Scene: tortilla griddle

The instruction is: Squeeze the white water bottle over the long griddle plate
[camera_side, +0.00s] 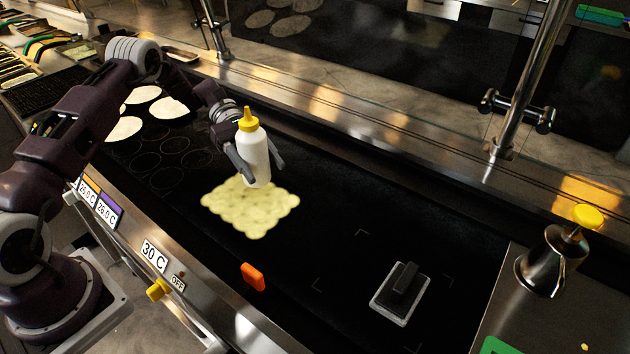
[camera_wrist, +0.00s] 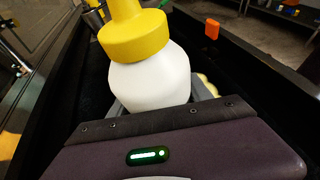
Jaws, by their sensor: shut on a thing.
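The white water bottle (camera_side: 255,158) with a yellow cap and nozzle is upright above the long black griddle plate (camera_side: 330,205). My gripper (camera_side: 258,163) is shut on the bottle's body, one finger on each side. In the wrist view the bottle (camera_wrist: 150,80) fills the upper middle, its yellow nozzle toward the top. A pale yellow wavy-edged sheet (camera_side: 240,212) lies on the plate below and beside the bottle. Whether the bottle's base touches the sheet or hangs just above it, I cannot tell. No water shows.
Several round pale tortillas (camera_side: 143,94) lie at the plate's far left. A press with a black handle (camera_side: 403,284) sits at the right of the plate. An orange piece (camera_side: 253,277) is at the front edge. A metal vessel with a yellow knob (camera_side: 541,266) stands right.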

